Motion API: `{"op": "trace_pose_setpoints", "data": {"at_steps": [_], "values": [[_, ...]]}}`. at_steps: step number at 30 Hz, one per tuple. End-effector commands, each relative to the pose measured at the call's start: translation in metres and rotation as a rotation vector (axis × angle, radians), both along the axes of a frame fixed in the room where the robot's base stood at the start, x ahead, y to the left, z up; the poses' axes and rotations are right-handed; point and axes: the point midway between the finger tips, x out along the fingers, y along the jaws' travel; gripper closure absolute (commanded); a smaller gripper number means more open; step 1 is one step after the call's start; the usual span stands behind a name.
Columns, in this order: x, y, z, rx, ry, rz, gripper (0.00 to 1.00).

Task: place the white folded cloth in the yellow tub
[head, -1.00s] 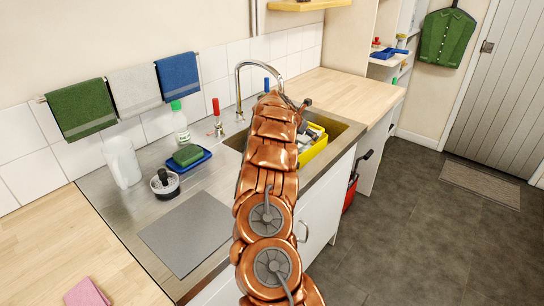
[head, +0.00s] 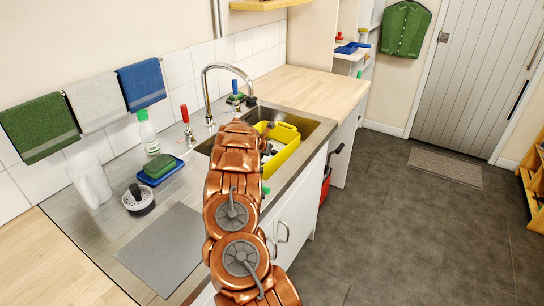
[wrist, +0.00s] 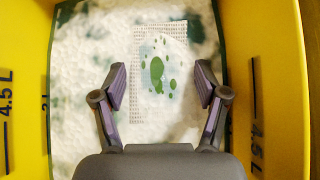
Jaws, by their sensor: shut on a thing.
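The yellow tub (head: 288,150) sits in the sink, partly hidden by my copper arm. In the wrist view its yellow walls (wrist: 284,100) with litre marks stand on both sides, with white foam and dark green patches between them. My gripper (wrist: 161,84) points down into the tub and is shut on the white folded cloth (wrist: 146,108), which has green spots and a dotted border. The cloth lies between the fingertips, over the foam. I cannot tell whether it touches the foam. In the head view the gripper and cloth are hidden.
A tall tap (head: 206,85) arches over the sink (head: 316,127). A green sponge (head: 160,165) on a blue dish, a clear bottle (head: 149,137), a white jug (head: 90,182) and a brush holder (head: 138,199) stand on the drainer. The wooden counter (head: 305,86) beyond the sink is clear.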

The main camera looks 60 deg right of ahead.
Motion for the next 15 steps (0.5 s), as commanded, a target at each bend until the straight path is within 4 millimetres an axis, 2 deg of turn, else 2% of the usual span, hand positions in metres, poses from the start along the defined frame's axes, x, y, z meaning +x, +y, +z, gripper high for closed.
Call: {"op": "trace_pose_setpoints", "data": {"at_steps": [6, 15], "values": [[-0.001, 0.000, -0.018, 0.000, 0.001, -0.002, 0.44], [0.000, 0.000, -0.021, 0.000, -0.001, -0.001, 0.44]]}}
